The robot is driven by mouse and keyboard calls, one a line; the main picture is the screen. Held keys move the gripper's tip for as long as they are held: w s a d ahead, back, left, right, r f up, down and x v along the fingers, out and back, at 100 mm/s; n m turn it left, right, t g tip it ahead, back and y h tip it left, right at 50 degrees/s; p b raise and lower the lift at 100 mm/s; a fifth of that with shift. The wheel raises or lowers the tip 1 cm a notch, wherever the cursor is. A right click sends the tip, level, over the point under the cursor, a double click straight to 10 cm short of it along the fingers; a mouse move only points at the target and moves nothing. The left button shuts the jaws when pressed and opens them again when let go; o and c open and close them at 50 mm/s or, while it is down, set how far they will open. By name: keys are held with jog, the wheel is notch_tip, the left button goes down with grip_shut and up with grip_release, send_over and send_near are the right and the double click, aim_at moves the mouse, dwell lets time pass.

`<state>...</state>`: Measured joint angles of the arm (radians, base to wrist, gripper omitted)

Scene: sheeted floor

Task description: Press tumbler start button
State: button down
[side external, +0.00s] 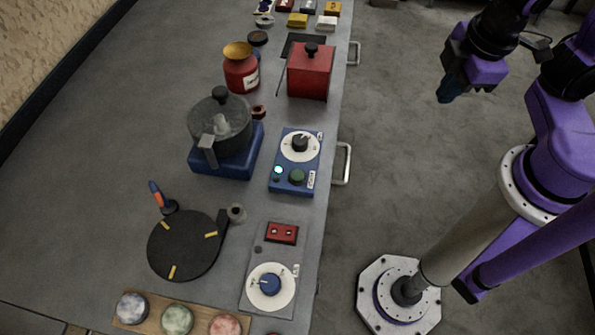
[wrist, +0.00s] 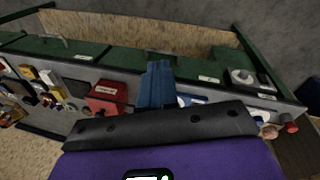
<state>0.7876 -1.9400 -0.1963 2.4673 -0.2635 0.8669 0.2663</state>
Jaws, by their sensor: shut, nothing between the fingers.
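A blue control box (side external: 295,162) sits on the bench near its right edge in the side view. It carries a white dial with a black knob (side external: 300,143), a round dark green button (side external: 297,177) and a lit green lamp (side external: 278,170). My gripper (side external: 447,91) is shut and empty, raised to the right of the bench, well apart from the box. In the wrist view its blue fingers (wrist: 157,84) are together. The green button cannot be made out there.
A red box with a black knob (side external: 309,72) stands behind the control box. A white dial panel (side external: 271,286) and a black disc (side external: 187,246) are nearer. Handles (side external: 343,164) stick out from the bench's right edge.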

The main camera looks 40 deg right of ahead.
jog(key=w+a+t, duration=0.3)
jog(key=w+a, duration=0.2)
jog(key=w, duration=0.1)
jog(key=n+t+y, duration=0.2)
jog(key=t+y, duration=0.1)
jog(key=y, duration=0.2)
send_over(301, 177)
jog(key=shift+f, duration=2.05)
jog(key=shift+f, duration=0.1)
jog(key=shift+f, duration=4.35)
jog(key=shift+f, duration=0.15)
jog(key=shift+f, duration=0.25)
